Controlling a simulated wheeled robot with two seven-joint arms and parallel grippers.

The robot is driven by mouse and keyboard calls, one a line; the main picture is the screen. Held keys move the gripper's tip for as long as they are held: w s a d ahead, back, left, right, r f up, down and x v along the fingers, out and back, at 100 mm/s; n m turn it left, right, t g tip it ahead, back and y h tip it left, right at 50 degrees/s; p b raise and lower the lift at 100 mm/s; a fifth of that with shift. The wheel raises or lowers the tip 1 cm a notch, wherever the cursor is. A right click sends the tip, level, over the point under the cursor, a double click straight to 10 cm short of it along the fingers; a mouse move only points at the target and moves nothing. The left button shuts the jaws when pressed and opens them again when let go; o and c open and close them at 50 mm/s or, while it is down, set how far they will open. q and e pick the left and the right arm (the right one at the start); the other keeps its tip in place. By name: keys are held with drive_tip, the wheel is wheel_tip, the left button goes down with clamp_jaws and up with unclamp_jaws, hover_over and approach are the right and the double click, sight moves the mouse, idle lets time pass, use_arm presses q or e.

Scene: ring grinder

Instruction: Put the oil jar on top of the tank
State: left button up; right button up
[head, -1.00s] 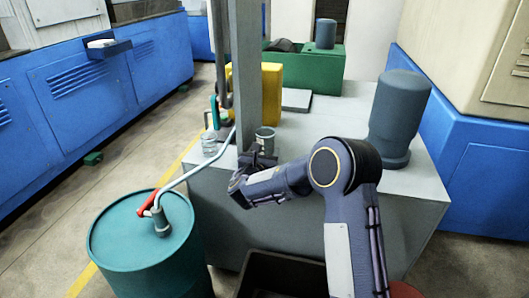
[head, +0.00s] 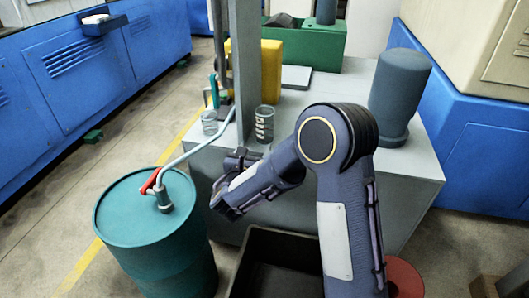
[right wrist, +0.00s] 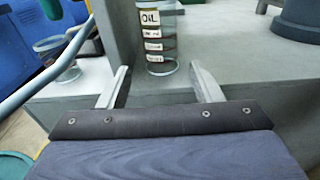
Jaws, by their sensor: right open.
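The oil jar (head: 264,123) is a clear glass jar with white labels, one reading OIL. It stands upright near the front edge of a grey box-shaped body (head: 330,135); the right wrist view shows the jar (right wrist: 160,42) too. My right gripper (head: 240,155) is open and empty, in front of that edge. In the right wrist view, the right gripper (right wrist: 158,70) has its fingers spread, with the jar beyond the tips, apart from them. A blue-grey cylinder (head: 400,90) stands on the same top at right. I cannot tell which body is the tank. My left gripper is not in view.
A second glass jar (head: 209,122) stands left of a grey post (head: 243,70). A teal drum (head: 150,215) with a red-handled pump and hose stands at front left. A dark open bin (head: 280,245) is below the arm. The top between oil jar and cylinder is clear.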

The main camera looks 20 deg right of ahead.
drive_tip(key=s+d+r+m+g, duration=0.1)
drive_tip(key=s+d+m+g, duration=0.6)
drive_tip(key=s+d+m, duration=0.35)
drive_tip(key=s+d+f+m+g+y, duration=0.15)
drive_tip(key=s+m+g+y, duration=0.35)
drive_tip(key=s, duration=0.8)
drive_tip(key=s+a+r+m+t+y, duration=0.1)
drive_tip(key=s+a+m+t+y, duration=0.2)
drive_tip(key=s+a+m+y, duration=0.6)
drive_tip(key=s+a+m, duration=0.2)
drive_tip(key=a+m, duration=0.3)
drive_tip(key=m, duration=0.1)
drive_tip(key=shift+a+t, duration=0.4)
drive_tip(key=shift+s+r, duration=0.1)
wheel_tip(320, 180, up, 27)
drive_tip(key=p, duration=2.7)
